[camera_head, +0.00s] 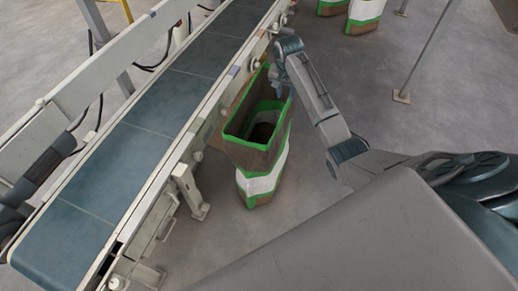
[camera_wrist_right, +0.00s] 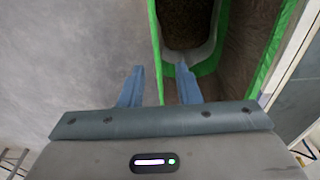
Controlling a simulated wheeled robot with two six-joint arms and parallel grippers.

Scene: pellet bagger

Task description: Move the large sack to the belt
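The large sack (camera_head: 262,184) stands upright and open-topped on the floor beside the belt, brown and white with green bands and dark contents inside. My right gripper (camera_head: 278,92) is at its upper right rim. In the right wrist view the fingers (camera_wrist_right: 158,88) are apart, with the green edge of the sack (camera_wrist_right: 157,50) showing between them; I cannot tell whether they touch it. The belt (camera_head: 130,152) is a long blue-grey conveyor to the left of the sack, its visible surface empty. My left gripper is not in view.
The conveyor's pale side rail (camera_head: 190,140) and its support leg (camera_head: 190,192) stand close to the sack's left. More green-edged sacks (camera_head: 363,14) stand at the top. A thin post (camera_head: 425,55) rises from the floor at upper right. Bare floor lies right of the sack.

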